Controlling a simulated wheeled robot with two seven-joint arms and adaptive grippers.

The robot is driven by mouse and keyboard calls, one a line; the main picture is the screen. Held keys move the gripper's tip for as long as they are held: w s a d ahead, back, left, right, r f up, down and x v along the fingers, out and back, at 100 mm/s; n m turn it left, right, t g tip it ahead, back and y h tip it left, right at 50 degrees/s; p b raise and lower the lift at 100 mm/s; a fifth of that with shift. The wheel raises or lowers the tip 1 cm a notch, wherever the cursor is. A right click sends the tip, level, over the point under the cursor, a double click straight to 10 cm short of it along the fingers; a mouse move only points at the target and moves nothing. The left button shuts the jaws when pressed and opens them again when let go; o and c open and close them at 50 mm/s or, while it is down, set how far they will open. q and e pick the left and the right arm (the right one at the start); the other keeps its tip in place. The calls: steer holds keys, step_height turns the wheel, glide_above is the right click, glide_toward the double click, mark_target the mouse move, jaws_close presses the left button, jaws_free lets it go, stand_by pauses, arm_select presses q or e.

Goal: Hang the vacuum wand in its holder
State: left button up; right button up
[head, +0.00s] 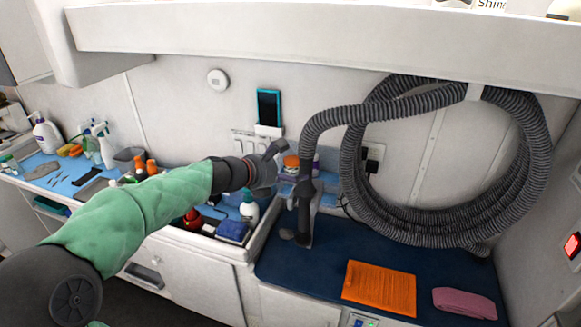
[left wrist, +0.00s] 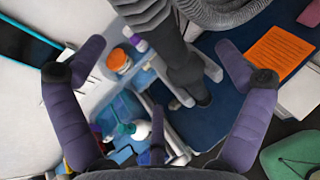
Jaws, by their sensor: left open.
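The dark grey vacuum wand (head: 304,208) is upright at the end of the ribbed grey hose (head: 340,116), its foot by the left edge of the blue mat. It also shows in the left wrist view (left wrist: 186,78), beyond and between my spread fingers. A pale bracket (head: 316,201), perhaps the holder, shows close behind the wand; I cannot tell whether the wand sits in it. My left gripper (head: 272,164) is open and empty, just left of the wand's upper part and apart from it. My right gripper is not in view.
The hose coil (head: 445,222) hangs on the wall at right. An orange cloth (head: 379,289) and a pink towel (head: 464,303) lie on the blue mat (head: 325,262). A bin of bottles (head: 249,208) stands below my left gripper. A phone (head: 268,108) hangs on the wall.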

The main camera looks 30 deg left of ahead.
arm_select(q)
steer(key=shift+p+v, duration=0.45)
steer(key=shift+v, duration=1.2)
